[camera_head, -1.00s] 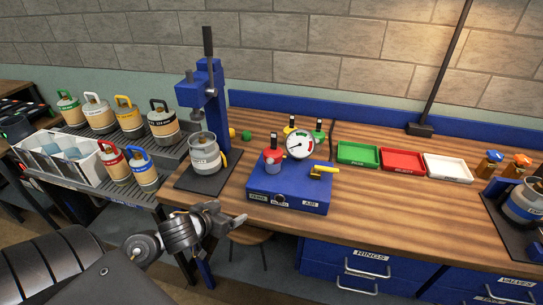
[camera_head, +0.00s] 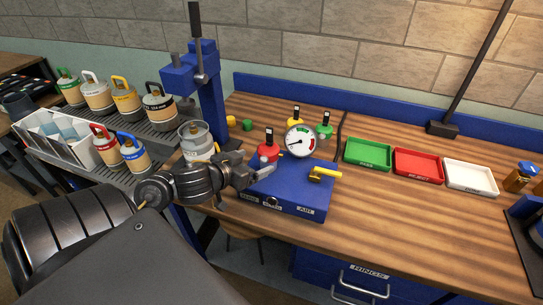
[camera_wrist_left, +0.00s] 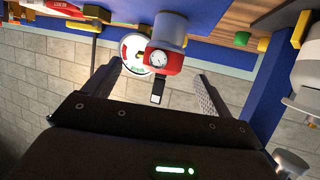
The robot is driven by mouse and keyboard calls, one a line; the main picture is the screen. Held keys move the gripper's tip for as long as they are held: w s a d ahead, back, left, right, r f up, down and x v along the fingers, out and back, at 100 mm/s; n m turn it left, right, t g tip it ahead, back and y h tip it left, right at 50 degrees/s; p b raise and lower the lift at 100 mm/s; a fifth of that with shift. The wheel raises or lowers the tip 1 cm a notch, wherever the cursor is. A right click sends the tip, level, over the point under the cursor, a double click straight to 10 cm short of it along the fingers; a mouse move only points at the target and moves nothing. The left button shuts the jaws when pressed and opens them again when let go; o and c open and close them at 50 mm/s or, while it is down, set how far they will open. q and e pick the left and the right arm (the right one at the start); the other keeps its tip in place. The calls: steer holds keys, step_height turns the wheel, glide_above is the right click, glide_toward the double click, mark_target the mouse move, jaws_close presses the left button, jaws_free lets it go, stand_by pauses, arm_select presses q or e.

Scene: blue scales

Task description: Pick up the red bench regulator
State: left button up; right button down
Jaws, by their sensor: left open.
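The red bench regulator (camera_head: 267,151), with a black upright handle, stands at the left of the blue test block (camera_head: 295,192) on the bench. In the left wrist view, upside down, the red regulator (camera_wrist_left: 166,62) shows its small dial and black handle, framed between my two finger tips. My right gripper is not in view.
A large round gauge (camera_head: 300,141) stands close right of the regulator, with yellow and green regulators behind. A yellow lever (camera_head: 324,173) is on the block. A blue press (camera_head: 205,85) with a gas canister (camera_head: 195,138) stands left. Green (camera_head: 368,154), red and white trays lie right.

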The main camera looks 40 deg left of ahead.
mark_target(262, 158)
arm_select(q)
steer(key=x, duration=0.2)
steer(key=shift+w+a+f, duration=0.25)
steer(key=shift+a+f, duration=0.05)
steer(key=shift+x, duration=0.8)
steer(key=shift+d, duration=0.1)
steer(key=shift+w, duration=0.1)
steer(key=x, duration=0.5)
steer(key=shift+b, duration=0.4)
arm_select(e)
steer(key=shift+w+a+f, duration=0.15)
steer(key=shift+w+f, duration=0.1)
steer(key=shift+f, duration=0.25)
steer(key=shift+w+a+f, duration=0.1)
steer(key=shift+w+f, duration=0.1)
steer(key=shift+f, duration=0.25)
arm_select(q)
steer(key=shift+c, duration=0.4)
steer(key=c, duration=1.2)
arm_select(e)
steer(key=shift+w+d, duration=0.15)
